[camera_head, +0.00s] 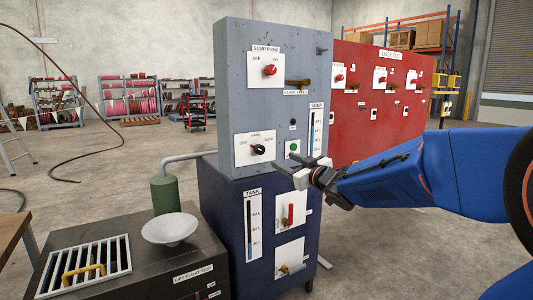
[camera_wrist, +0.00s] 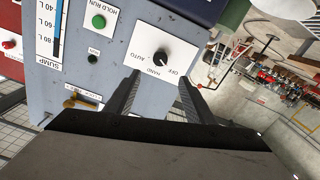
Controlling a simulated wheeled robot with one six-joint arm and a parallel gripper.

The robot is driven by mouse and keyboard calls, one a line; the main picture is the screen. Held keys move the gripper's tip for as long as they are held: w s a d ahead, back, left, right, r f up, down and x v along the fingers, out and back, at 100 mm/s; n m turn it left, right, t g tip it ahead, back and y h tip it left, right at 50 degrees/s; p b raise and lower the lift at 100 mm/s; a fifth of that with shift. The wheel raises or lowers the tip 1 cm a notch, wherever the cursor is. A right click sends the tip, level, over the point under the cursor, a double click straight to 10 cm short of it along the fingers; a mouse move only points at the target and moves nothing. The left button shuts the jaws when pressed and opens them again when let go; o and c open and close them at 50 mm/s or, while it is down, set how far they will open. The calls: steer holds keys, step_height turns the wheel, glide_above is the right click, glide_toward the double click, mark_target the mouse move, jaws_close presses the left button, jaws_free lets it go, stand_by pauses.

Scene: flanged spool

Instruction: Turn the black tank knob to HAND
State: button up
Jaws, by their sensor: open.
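The black knob (camera_head: 258,150) sits on a white plate marked OFF, HAND and AUTO, low on the grey panel (camera_head: 240,90). In the wrist view the knob (camera_wrist: 162,60) shows upside down, with HAND and OFF below it and AUTO to its left. A pale mark on the knob seems to lie toward AUTO in the head view, but it is too small to be sure. My gripper (camera_head: 291,165) is open and empty, to the right of the knob in the head view. In the wrist view its fingers (camera_wrist: 159,80) point toward the knob from either side, apparently short of it.
A green button (camera_wrist: 98,21) and the SUMP gauge (camera_head: 317,131) are beside the knob plate. A brass lever (camera_head: 297,83) juts out above. Below, the blue cabinet carries a red handle (camera_head: 290,214). A white funnel (camera_head: 169,229) stands at the left.

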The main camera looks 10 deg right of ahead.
mark_target(261, 150)
steer(key=x, duration=1.4)
steer(key=shift+w+a+f, duration=0.1)
steer(key=shift+w, duration=0.1)
steer(key=shift+c, duration=0.7)
steer(key=c, duration=0.9)
